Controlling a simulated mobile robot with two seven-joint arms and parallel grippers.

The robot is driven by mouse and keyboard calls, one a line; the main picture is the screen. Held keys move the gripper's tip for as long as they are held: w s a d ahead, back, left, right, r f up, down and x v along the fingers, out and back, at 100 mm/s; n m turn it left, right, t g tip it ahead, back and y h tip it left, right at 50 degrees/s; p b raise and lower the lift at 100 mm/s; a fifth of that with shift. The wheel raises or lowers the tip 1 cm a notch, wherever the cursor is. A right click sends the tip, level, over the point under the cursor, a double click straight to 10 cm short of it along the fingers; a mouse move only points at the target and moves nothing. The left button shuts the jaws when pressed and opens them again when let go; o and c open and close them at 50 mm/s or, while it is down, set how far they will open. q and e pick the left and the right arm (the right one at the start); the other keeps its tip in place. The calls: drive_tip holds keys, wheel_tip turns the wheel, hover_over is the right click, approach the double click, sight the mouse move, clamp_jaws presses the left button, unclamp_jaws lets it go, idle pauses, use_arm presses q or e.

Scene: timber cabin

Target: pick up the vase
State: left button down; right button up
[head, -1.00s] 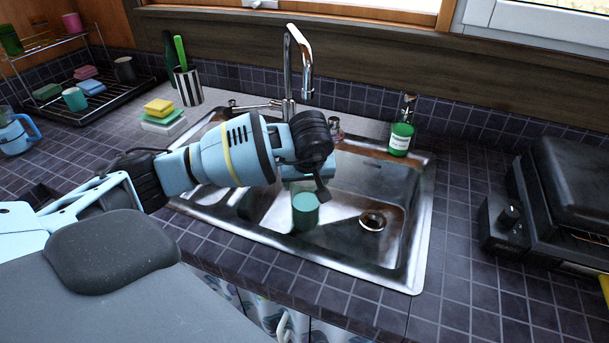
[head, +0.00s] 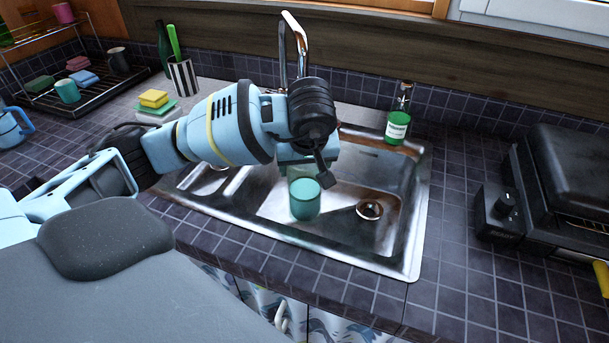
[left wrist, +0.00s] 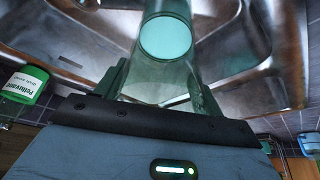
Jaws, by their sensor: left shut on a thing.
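The vase (head: 305,201) is a teal, see-through cylinder over the sink basin in the head view. In the left wrist view the vase (left wrist: 165,75) runs between the two fingers, with its round teal end showing further off. My left gripper (head: 306,176) is shut on it from above; the wrist hides part of the grip in the head view. The left wrist view shows the gripper (left wrist: 160,90) with a finger on each side of the glass. I cannot tell how far the vase's bottom is from the basin floor. My right gripper is not in view.
The steel sink (head: 412,262) has a tall faucet (head: 300,45) close behind my wrist and a drain (head: 370,210). A green soap bottle (head: 397,126) stands at its back right. A black grill (head: 575,180) is at right. A dish rack (head: 120,80) is at left.

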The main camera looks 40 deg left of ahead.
use_arm(q)
wheel_tip(320, 180, up, 8)
idle(0.7)
